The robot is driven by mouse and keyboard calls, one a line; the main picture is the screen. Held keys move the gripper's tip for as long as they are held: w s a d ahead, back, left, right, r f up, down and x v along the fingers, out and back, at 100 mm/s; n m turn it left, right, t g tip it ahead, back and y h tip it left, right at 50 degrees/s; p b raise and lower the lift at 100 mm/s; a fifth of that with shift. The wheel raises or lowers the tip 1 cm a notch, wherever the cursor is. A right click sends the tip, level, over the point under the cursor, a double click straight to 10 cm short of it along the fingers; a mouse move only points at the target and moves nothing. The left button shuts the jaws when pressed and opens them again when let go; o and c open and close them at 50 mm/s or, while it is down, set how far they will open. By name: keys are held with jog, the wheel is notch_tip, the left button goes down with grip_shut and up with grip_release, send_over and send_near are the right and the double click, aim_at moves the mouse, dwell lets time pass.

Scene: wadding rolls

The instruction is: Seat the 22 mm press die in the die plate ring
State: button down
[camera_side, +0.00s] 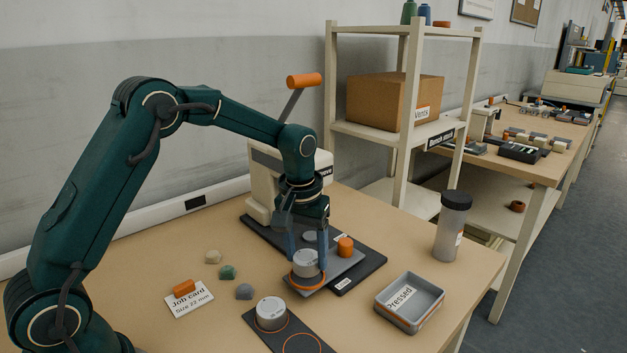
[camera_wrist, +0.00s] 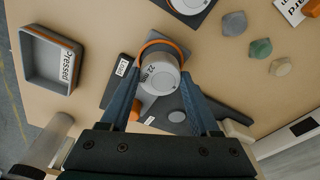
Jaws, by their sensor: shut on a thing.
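The grey 22 mm press die (camera_side: 306,262) is held between the fingers of my gripper (camera_side: 307,268), upright as far as I can tell. In the wrist view the die (camera_wrist: 160,78) shows its "22 mm" marking between my blue fingers (camera_wrist: 160,84). The orange die plate ring (camera_side: 309,288) lies on the grey die plate (camera_side: 345,262), right at the die's lower end. In the wrist view the ring (camera_wrist: 176,46) shows as an arc past the die. Whether the die's bottom is inside the ring or just above it, I cannot tell.
Another grey die (camera_side: 271,313) stands on a dark mat (camera_side: 292,325) with orange circles. An orange peg (camera_side: 345,247) rises beside the die. A "Pressed" tray (camera_side: 409,301), a dark-capped jar (camera_side: 452,226), small stones (camera_side: 228,272) and a job card (camera_side: 189,299) lie around.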

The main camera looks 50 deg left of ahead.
jog(key=shift+f, duration=0.9)
dwell(0.5)
jog(key=shift+c, duration=0.2)
grip_release()
jog(key=shift+o, duration=0.2)
jog(key=shift+r, duration=4.05)
